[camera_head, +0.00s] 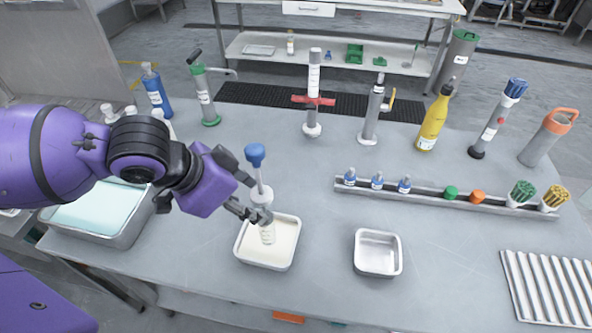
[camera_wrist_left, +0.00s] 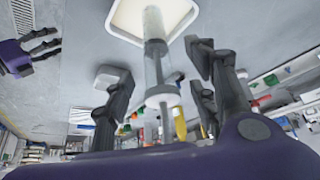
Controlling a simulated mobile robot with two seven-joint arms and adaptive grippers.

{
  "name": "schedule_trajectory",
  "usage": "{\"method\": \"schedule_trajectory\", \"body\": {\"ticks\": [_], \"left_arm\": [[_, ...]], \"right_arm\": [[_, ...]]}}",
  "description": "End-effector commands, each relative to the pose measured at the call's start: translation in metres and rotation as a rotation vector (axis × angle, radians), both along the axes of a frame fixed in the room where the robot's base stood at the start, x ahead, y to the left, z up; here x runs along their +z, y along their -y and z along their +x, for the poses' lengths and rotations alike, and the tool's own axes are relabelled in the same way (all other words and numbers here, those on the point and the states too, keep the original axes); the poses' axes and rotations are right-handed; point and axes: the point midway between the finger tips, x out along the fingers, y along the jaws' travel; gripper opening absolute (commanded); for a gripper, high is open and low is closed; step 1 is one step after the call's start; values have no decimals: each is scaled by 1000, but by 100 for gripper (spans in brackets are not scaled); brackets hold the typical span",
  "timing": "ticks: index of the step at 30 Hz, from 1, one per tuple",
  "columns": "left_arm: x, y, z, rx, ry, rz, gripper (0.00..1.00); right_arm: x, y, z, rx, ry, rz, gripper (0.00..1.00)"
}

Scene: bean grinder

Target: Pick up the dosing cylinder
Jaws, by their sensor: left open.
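The dosing cylinder (camera_head: 267,232) is a clear tube with a blue knob on its rod. It stands slightly tilted in a white tray (camera_head: 240,252) with a pale filling. My left gripper (camera_head: 256,200) is open, with its fingers close around the upper part of the cylinder. In the left wrist view the cylinder (camera_wrist_left: 154,65) lies between the two spread dark fingers of the left gripper (camera_wrist_left: 160,72). Contact cannot be told. My right gripper (camera_wrist_left: 42,46) shows at the upper left of the left wrist view, fingers apart and empty.
A small empty metal tray (camera_head: 378,262) stands to the right. A rail (camera_head: 430,197) with small bottles and brushes lies behind it. A yellow bottle (camera_head: 434,120) and several upright tools stand at the back. A light-blue tray (camera_head: 100,212) is under my left arm.

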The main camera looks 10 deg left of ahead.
Motion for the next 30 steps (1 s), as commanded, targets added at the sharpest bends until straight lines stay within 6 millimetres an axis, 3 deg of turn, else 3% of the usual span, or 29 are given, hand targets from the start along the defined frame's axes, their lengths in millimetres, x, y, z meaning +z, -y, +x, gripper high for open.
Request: {"method": "schedule_trajectory", "body": {"ticks": [15,25,30], "left_arm": [[-59,26,18,-1,-3,-1,52],[-67,29,22,-1,0,1,52],[-67,29,22,-1,0,1,33]], "right_arm": [[-8,-4,-10,-13,-18,9,52],[-4,0,-1,-1,-1,-1,52],[-3,1,-1,2,-1,-3,52]]}}
